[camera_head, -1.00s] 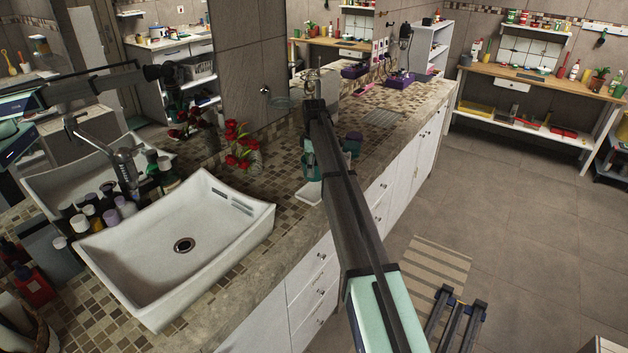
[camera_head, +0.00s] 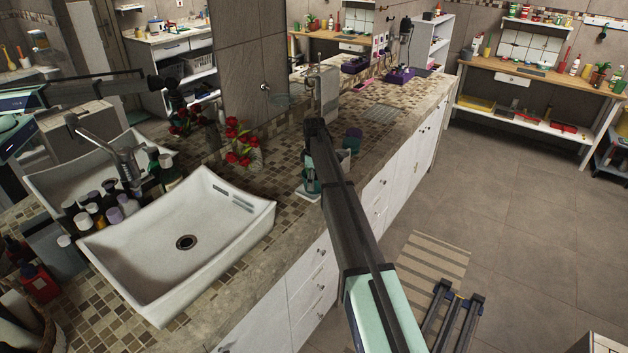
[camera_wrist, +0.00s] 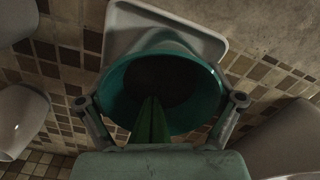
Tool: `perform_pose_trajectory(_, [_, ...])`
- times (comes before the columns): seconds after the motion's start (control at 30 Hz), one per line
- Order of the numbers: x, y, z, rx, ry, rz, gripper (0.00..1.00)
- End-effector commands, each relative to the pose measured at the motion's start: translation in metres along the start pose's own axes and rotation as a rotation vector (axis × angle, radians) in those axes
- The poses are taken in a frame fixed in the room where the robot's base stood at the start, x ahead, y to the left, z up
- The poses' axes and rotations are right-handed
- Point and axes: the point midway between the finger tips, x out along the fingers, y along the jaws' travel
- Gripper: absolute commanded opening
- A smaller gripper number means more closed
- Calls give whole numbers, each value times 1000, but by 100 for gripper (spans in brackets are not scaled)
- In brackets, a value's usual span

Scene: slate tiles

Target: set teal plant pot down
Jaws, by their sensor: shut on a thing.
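The teal plant pot (camera_wrist: 206,92) is between the two fingers of my gripper (camera_wrist: 164,112), which is shut on it. In the wrist view its wide mouth faces the camera and its inside is dark. In the head view the pot (camera_head: 313,187) shows partly, below the end of my arm and low over the counter. A white tray (camera_wrist: 207,42) lies beneath it; a strip of the tray also shows in the head view (camera_head: 306,196). The pot overlaps the tray in both views. I cannot tell whether its base touches the tray.
The tray is on the mosaic-tiled counter (camera_head: 290,228). A white sink (camera_head: 215,215) and red flowers (camera_head: 238,142) are to the left. A teal-and-purple cup (camera_head: 354,138) stands close behind my arm. Large pale objects flank the pot in the wrist view.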

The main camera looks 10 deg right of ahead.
Motion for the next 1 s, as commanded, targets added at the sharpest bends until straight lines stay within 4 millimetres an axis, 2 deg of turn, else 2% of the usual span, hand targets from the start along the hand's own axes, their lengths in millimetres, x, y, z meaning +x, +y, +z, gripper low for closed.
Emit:
perform_pose_trajectory(0.1, [3,0,0,0,0,0,40])
perform_pose_trajectory(0.13, [3,0,0,0,0,0,100])
perform_pose_trajectory(0.47, [2,0,0,0,0,0,100])
perform_pose_trajectory(0.67, [-8,0,0,0,0,0,100])
perform_pose_trajectory(0.87, [-40,1,0,0,1,2,100])
perform_pose_trajectory(1.0, [-68,1,-1,0,1,3,100])
